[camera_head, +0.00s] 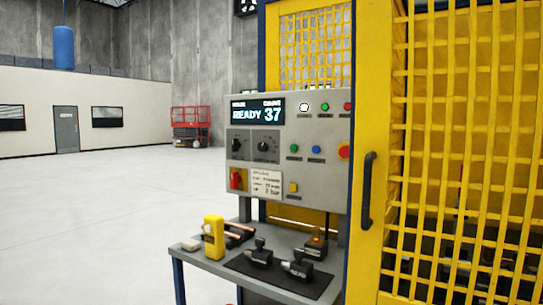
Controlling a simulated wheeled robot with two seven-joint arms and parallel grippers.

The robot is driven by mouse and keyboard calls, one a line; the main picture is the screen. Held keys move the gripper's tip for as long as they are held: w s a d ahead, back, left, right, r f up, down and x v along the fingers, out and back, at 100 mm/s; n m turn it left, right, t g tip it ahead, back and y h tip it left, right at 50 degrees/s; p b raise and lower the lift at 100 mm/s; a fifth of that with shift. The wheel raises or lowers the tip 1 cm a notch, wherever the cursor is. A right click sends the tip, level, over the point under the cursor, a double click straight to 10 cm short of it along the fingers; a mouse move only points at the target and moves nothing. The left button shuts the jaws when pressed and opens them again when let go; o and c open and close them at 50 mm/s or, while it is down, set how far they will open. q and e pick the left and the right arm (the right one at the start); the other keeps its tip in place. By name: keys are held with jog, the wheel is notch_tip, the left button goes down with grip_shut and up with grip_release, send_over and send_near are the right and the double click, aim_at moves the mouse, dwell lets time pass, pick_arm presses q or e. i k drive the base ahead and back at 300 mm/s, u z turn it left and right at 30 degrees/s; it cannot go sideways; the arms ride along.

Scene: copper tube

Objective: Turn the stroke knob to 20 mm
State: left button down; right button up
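The grey control panel (315,190) faces me in the middle of the view. It carries two black knobs side by side, a left one (236,146) and a right one (264,145). Their labels and scales are too small to read, so I cannot tell which is the stroke knob or where either points. The display (256,112) above them shows "READY" and "37" in light characters. A white instruction label (266,184) sits below the right knob, its text mostly illegible. Neither of my grippers is in view.
A red switch (236,179) on a yellow plate and several coloured buttons share the panel. Below, a grey bench (200,267) holds a yellow device (213,237), copper tubes and black tools on a mat. A yellow mesh guard (465,150) with a black handle (367,190) stands right. The left floor is clear.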

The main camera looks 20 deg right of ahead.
aim_at(262, 147)
jog(key=u, duration=3.45)
jog(key=i, duration=0.1)
jog(key=z, duration=2.85)
jog(key=i, duration=0.9)
jog(key=z, duration=0.5)
